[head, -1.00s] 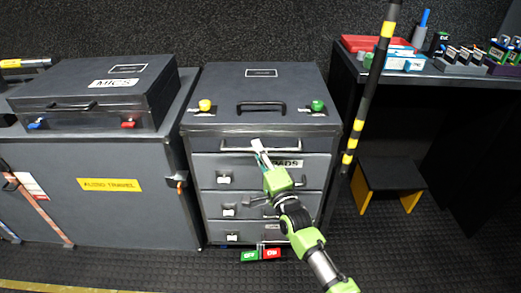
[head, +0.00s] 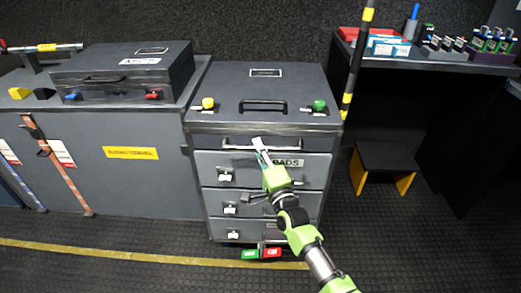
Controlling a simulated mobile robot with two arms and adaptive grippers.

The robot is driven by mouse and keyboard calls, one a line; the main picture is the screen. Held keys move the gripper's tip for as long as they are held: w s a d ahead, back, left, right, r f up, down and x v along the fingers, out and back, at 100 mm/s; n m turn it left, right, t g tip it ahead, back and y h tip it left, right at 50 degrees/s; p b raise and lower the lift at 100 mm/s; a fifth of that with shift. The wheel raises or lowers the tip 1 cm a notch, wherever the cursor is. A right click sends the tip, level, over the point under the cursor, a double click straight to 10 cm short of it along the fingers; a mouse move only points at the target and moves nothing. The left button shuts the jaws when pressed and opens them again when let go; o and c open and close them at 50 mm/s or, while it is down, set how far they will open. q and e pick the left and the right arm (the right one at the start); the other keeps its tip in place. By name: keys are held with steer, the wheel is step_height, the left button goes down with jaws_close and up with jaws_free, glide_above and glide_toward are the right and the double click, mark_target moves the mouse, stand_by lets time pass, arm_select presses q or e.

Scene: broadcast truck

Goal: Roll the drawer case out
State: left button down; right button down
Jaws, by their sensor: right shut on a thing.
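The drawer case (head: 272,118) is a dark grey cabinet with several drawers, a flat top, a top handle (head: 263,106), a yellow knob (head: 208,103) and a green knob (head: 319,106). It stands upright on the floor, its front further out than the long case at its left. My right gripper (head: 262,150) is shut on the pull bar (head: 235,143) across its upper front; the fingers hide part of the bar. A green pedal (head: 250,254) and a red pedal (head: 272,253) show at its base. My left gripper is not in view.
The long grey case (head: 125,185) with a yellow label stands at left, a MICS case (head: 125,72) on top. At right are a striped pole (head: 356,60), a desk (head: 430,65) and a low stool (head: 385,160). A yellow floor line (head: 100,253) crosses open floor in front.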

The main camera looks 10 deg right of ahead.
steer(key=c, duration=2)
jaws_free()
steer(key=shift+w, duration=0.15)
steer(key=shift+c, duration=0.2)
steer(key=v, duration=1.2)
steer(key=shift+f, duration=0.1)
